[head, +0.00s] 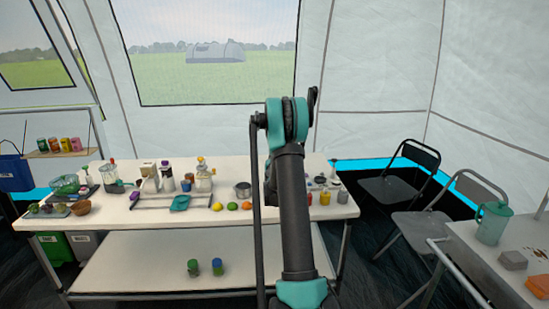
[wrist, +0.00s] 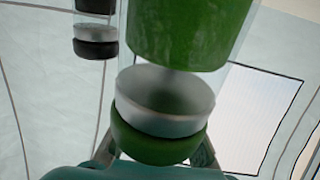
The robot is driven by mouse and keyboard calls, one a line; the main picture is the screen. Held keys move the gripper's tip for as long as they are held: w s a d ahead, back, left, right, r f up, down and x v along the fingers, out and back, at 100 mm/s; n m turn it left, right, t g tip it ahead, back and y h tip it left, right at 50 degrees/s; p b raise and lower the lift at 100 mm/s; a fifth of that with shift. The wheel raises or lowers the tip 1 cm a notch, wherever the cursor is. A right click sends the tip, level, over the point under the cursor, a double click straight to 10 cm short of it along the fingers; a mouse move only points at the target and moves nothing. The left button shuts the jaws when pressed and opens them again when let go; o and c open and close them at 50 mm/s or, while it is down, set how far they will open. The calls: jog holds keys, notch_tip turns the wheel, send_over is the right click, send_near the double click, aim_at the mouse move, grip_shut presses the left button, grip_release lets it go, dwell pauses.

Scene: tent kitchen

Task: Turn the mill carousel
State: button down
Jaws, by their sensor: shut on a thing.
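A green mill (wrist: 190,35) with a clear body, a silver band and a green end cap fills the middle of the wrist view. My gripper (wrist: 158,152) is shut on the green end cap, one finger on each side of it. A black mill (wrist: 95,48) with a silver band hangs behind it at upper left, apart from my fingers. The rest of the carousel is outside the wrist view. In the head view my arm hides my gripper, and dark and coloured small items (head: 322,182) show just right of the arm on the table. I cannot tell which belong to the carousel.
The long white table (head: 130,215) carries a pot (head: 243,189), several fruits, a blue-green tray (head: 180,203) and a glass jar (head: 204,181) left of my arm. Two folding chairs (head: 400,185) stand at the right. A side table with a teal pitcher (head: 493,224) is at far right.

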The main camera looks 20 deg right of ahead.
jog(key=shift+d+h, duration=0.1)
jog(key=shift+h, duration=0.2)
jog(key=c, duration=1.4)
grip_release()
jog(key=shift+s, duration=0.1)
jog(key=v, duration=1.2)
jog(key=shift+r, duration=0.2)
